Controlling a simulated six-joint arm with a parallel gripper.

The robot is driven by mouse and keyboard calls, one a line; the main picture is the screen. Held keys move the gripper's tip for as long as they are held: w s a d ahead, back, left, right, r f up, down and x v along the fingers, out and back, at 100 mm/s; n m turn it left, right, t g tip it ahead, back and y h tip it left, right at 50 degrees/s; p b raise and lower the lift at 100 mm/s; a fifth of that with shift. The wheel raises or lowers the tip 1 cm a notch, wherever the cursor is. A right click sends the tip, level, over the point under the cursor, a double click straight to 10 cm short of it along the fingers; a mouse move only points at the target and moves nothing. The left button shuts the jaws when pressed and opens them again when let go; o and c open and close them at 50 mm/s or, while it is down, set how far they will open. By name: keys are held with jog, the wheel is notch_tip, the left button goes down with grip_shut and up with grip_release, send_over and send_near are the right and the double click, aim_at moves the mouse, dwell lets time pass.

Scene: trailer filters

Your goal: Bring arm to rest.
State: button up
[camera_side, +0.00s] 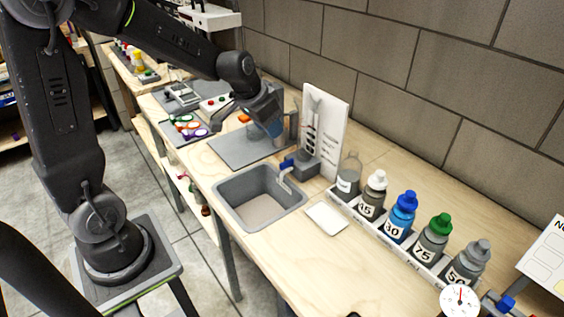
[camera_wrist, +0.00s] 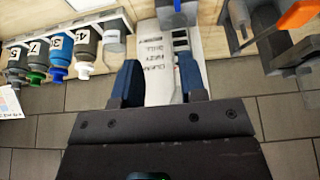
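My gripper (camera_side: 272,126) hangs over the back of the work table, near the grey mat and the upright white panel. In the wrist view my gripper (camera_wrist: 160,80) shows two blue fingers held apart. Nothing is gripped between them; the white panel (camera_wrist: 158,60) with printed text shows in the gap, behind the fingers. In the side view the fingertips are partly hidden, and I cannot tell whether they touch anything.
A grey sink (camera_side: 225,197) with a blue-handled tap (camera_side: 288,165) is set into the table. A rack (camera_side: 375,232) of numbered bottles stands to its right. A grey mat (camera_side: 235,150) lies behind the sink. A block wall (camera_side: 420,80) bounds the back.

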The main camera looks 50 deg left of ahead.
jog(key=s+d+r, duration=0.4)
jog(key=s, duration=0.5)
jog(key=s+d+r+t, duration=0.1)
jog(key=s+d+r, duration=0.3)
jog(key=s, duration=0.6)
jog(key=shift+d+r, duration=0.25)
jog(key=shift+d, duration=0.45)
